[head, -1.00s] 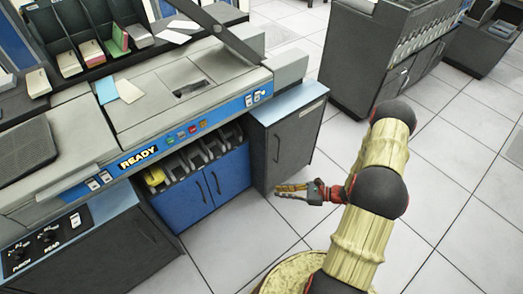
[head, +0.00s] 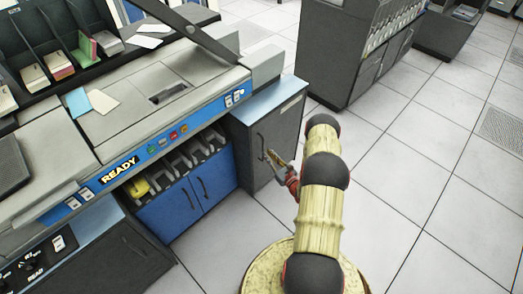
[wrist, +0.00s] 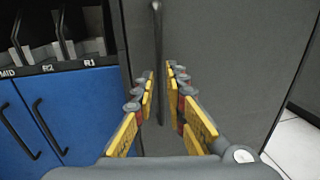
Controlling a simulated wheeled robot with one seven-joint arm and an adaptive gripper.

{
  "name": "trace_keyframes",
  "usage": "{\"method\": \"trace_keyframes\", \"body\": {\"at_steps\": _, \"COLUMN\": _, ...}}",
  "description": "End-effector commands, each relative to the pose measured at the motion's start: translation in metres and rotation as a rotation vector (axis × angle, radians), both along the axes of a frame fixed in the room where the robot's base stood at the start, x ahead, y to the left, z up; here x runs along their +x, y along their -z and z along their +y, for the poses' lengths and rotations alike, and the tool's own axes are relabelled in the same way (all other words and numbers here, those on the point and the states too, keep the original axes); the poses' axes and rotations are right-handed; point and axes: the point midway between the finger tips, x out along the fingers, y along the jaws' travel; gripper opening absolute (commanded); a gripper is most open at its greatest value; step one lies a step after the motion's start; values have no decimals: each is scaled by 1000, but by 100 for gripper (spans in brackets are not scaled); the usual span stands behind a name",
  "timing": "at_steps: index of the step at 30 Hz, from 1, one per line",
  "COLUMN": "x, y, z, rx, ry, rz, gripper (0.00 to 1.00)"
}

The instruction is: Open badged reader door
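The grey cabinet door (head: 285,135) stands at the right end of the machine, with a small pale label plate (head: 291,103) near its top. It looks shut. Its dark upright bar handle (head: 262,147) is on the door's left side; in the wrist view the handle (wrist: 158,50) runs down the middle of the picture. My gripper (head: 272,157) is right in front of the handle. In the wrist view my gripper (wrist: 160,75) is open, with one yellow finger on each side of the handle's line. I cannot tell whether either finger touches it.
Blue double doors (head: 187,204) with two dark handles are just left of the grey cabinet, below several card slots (head: 185,160). A dark cabinet (head: 350,55) stands behind to the right. The tiled floor (head: 400,190) on the right is clear.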

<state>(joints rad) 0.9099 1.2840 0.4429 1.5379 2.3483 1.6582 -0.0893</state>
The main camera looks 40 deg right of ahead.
Motion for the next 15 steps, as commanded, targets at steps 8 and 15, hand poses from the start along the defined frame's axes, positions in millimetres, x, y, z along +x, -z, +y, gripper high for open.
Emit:
{"method": "trace_keyframes", "body": {"at_steps": 8, "x": 40, "y": 2, "z": -4, "rx": -1, "ry": -3, "rz": 0, "gripper": 13}}
{"method": "trace_keyframes", "body": {"at_steps": 15, "x": 50, "y": 1, "z": -5, "rx": 1, "ry": -2, "rz": 1, "gripper": 13}}
